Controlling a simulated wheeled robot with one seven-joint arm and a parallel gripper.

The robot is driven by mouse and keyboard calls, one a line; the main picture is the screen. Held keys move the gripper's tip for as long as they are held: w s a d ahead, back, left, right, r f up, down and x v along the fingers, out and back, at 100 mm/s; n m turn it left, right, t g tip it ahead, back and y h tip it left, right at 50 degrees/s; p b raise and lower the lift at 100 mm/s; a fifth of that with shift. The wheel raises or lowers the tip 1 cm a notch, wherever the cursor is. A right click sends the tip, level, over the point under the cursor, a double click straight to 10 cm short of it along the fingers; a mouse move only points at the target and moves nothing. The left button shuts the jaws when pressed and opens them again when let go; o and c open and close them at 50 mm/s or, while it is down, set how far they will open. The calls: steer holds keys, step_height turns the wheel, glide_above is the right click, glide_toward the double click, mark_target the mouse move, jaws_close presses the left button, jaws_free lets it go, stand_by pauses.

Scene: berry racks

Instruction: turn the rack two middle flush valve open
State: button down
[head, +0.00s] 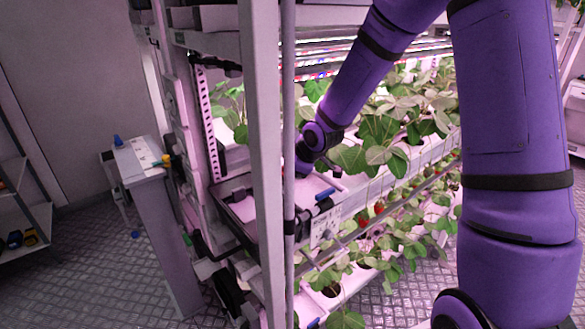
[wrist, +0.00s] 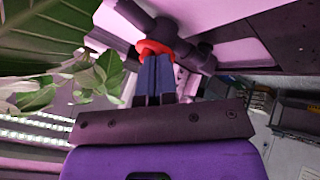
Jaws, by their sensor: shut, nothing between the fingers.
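A red valve handle (wrist: 155,48) shows in the wrist view on a dark pipe fitting (wrist: 190,50) under the rack. My gripper (wrist: 154,62) is shut and points at the red handle, with its fingertips at or just short of it. I cannot tell whether they touch. Nothing is held between the fingers. In the head view my purple wrist (head: 318,138) is among the leaves at the end of the middle growing channel, beside the upright post. My fingertips and the red handle cannot be made out there.
A white rack post (head: 267,150) and a thin grey pole (head: 288,110) stand close left of my wrist. Strawberry leaves (head: 375,140) crowd the right side. A blue handle (head: 325,195) sits below my wrist.

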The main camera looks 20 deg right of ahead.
steer(key=shift+w+d, duration=0.1)
steer(key=shift+d, duration=0.05)
steer(key=shift+w+d, duration=0.2)
steer(key=shift+d, duration=0.2)
steer(key=shift+w+d, duration=0.35)
steer(key=shift+w, duration=0.05)
stand_by(0.6)
steer(key=shift+d, duration=0.1)
steer(key=shift+d, duration=0.7)
steer(key=v, duration=1)
steer(key=shift+s+r, duration=0.15)
steer(key=shift+r, duration=0.1)
stand_by(0.4)
